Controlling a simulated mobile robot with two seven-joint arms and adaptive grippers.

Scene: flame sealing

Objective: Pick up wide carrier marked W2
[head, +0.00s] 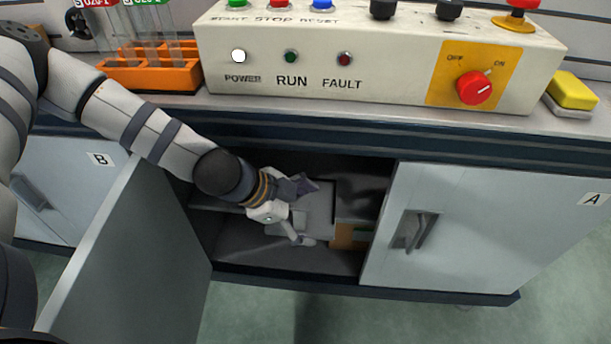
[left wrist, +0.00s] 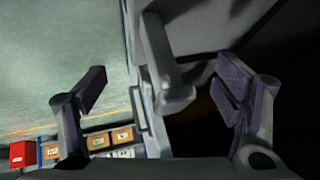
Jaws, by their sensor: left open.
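My left gripper (head: 300,212) reaches into the open cabinet bay (head: 240,250) under the counter, its fingers spread. The left wrist view also shows the gripper (left wrist: 165,92) with its fingers wide apart. A pale grey bar (left wrist: 163,60), attached to a light panel, shows between the fingers; I cannot tell what it belongs to. No W2 mark is readable in either view, so I cannot pick out the wide carrier. An orange-brown piece (head: 343,237) lies in the bay to the right of the gripper, partly hidden. My right gripper is not in view.
An open door (head: 130,255) swings out left of the bay; a closed door A (head: 480,230) bounds it on the right. Above stand a control panel (head: 390,80) and an orange tube rack (head: 150,77). Several labelled boxes (left wrist: 98,140) show in the left wrist view.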

